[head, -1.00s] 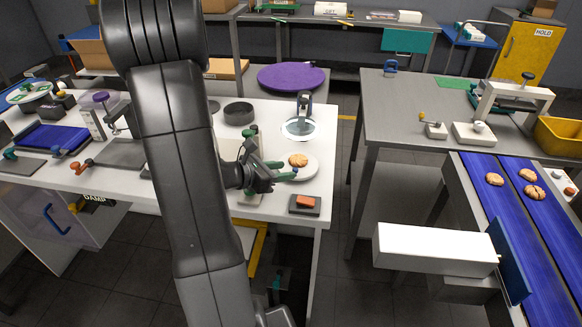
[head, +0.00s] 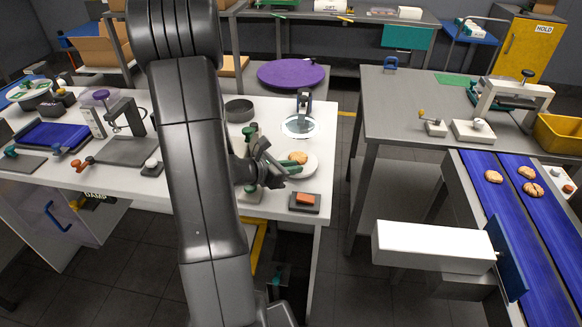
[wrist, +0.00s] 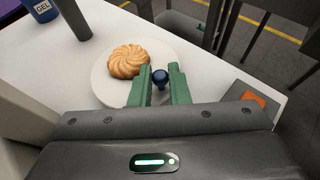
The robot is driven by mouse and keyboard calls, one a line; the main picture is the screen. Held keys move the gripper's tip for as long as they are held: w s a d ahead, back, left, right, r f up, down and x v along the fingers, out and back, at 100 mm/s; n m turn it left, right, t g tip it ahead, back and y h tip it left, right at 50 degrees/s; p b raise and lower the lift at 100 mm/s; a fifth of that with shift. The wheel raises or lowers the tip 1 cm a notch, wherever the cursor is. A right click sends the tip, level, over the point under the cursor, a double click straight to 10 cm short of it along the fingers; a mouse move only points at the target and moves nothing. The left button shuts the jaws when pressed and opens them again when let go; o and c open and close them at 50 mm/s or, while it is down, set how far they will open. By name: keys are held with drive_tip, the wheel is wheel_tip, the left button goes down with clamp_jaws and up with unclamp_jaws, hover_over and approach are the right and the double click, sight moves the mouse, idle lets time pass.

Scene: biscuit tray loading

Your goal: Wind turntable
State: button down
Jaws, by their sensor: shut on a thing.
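The turntable is a white round plate (head: 311,168) near the right edge of the white table, also in the wrist view (wrist: 103,88). A golden ridged biscuit (head: 298,156) lies on it, seen whole in the wrist view (wrist: 129,61). The knob's base is hidden.
A dark block with an orange top (head: 305,200) stands close in front of the plate. A lit ring on a stand (head: 298,126) is behind it, with a dark round tin (head: 239,110) to the left. Right of the table is an open floor gap before the grey bench (head: 420,95).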

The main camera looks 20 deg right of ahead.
drive_tip(key=shift+s+d+f+n+t+b, duration=0.15)
drive_tip(key=shift+n+t+b, duration=0.25)
drive_tip(key=shift+b, duration=0.55)
